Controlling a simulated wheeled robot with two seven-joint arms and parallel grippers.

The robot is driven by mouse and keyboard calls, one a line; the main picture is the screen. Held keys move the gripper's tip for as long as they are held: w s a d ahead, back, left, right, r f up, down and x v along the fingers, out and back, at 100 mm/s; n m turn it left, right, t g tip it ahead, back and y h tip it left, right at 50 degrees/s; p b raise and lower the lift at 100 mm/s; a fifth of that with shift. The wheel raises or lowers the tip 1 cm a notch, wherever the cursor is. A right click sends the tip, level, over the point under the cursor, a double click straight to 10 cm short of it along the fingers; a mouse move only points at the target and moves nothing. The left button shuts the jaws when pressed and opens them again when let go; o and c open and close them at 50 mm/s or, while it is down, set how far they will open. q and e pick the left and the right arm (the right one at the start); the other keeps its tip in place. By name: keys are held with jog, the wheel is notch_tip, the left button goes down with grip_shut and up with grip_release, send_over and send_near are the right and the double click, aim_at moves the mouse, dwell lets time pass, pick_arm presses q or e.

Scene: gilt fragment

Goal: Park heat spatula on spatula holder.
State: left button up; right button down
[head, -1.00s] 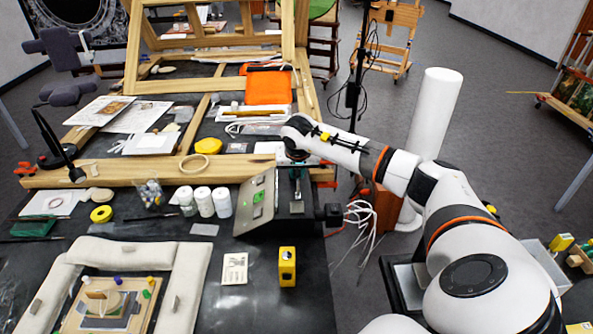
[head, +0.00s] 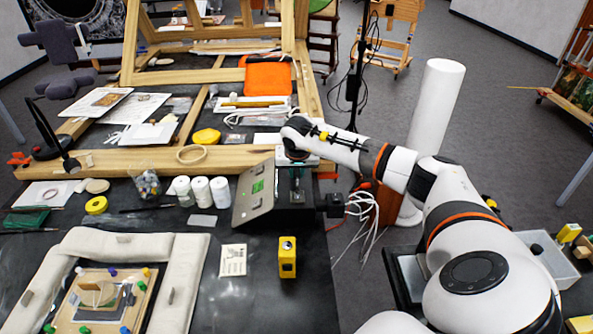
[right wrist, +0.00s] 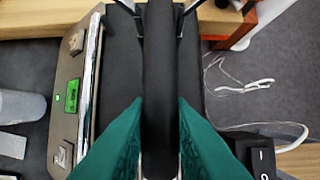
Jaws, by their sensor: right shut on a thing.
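The heat spatula (right wrist: 158,75) shows as a thick black handle running up the middle of the right wrist view. My right gripper (right wrist: 160,112) has teal fingers shut on it from both sides. In the head view my right gripper (head: 297,168) is low over the black base beside the grey control unit (head: 256,192) with a green display. The spatula holder (right wrist: 187,12) shows as shiny metal prongs at the top of the wrist view, either side of the handle. I cannot tell whether the handle rests on them. The spatula's tip is hidden. My left gripper is out of view.
A wooden frame bar (head: 140,160) lies just behind the unit. White jars (head: 201,189) stand to its left, and a yellow block (head: 287,257) in front. White cables (head: 360,208) hang to the right. A padded tray (head: 192,270) sits front left.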

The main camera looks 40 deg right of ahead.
dwell(0.7)
jog(key=c, duration=1.6)
grip_release()
jog(key=shift+f, duration=0.1)
jog(key=o, duration=0.5)
jog(key=shift+r+p, duration=2.05)
jog(key=shift+r, duration=1.55)
